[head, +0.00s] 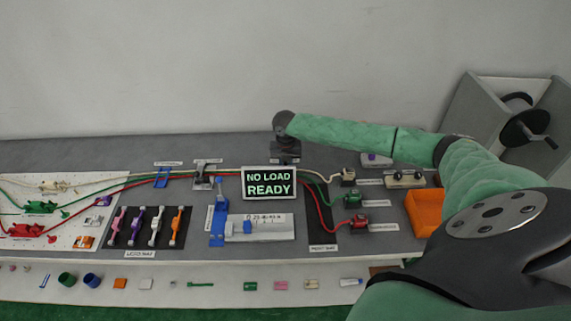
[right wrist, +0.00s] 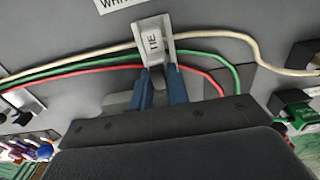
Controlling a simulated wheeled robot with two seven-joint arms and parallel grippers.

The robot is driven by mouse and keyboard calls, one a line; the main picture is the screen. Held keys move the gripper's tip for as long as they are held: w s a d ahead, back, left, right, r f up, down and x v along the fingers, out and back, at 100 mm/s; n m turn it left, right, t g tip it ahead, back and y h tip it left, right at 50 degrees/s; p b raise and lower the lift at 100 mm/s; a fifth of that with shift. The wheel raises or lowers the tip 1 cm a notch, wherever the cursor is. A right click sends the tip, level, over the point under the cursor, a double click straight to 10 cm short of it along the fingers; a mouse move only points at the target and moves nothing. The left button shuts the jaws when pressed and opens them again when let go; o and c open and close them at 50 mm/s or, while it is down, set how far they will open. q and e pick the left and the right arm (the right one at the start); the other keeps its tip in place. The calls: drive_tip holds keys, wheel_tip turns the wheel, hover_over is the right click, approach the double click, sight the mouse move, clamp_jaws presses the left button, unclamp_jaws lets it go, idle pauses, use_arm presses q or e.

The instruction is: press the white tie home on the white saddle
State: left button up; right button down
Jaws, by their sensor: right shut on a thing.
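In the right wrist view, a pale block marked TIE (right wrist: 153,42), which I take for the white tie, stands at the cream cable below a partly cut-off label. My right gripper (right wrist: 160,72) has its blue fingers at the block's near end and is shut on it. The white saddle cannot be told apart from the tie, and how deep the tie sits cannot be told. In the head view the right arm reaches over the bench, and its fingertips and the tie are hidden behind the display. My left gripper is not in view.
The NO LOAD READY display (head: 269,183) stands in front of the work spot. Cream, green (right wrist: 205,56) and red cables run across the bench. A latch rack (head: 147,227), a slider fixture (head: 258,228) and an orange bin (head: 424,212) stand nearer the front.

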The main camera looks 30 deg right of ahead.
drive_tip(key=shift+f, duration=0.1)
drive_tip(key=c, duration=1.7)
unclamp_jaws()
drive_tip(key=shift+c, duration=0.2)
drive_tip(key=o, duration=0.5)
drive_tip(key=shift+c, duration=0.2)
drive_tip(key=shift+o, duration=0.2)
drive_tip(key=o, duration=0.4)
drive_tip(key=shift+o, duration=0.2)
drive_tip(key=shift+r+p, duration=0.9)
drive_tip(key=shift+r, duration=0.25)
drive_tip(key=shift+r+p, duration=1.8)
drive_tip(key=shift+r, duration=0.6)
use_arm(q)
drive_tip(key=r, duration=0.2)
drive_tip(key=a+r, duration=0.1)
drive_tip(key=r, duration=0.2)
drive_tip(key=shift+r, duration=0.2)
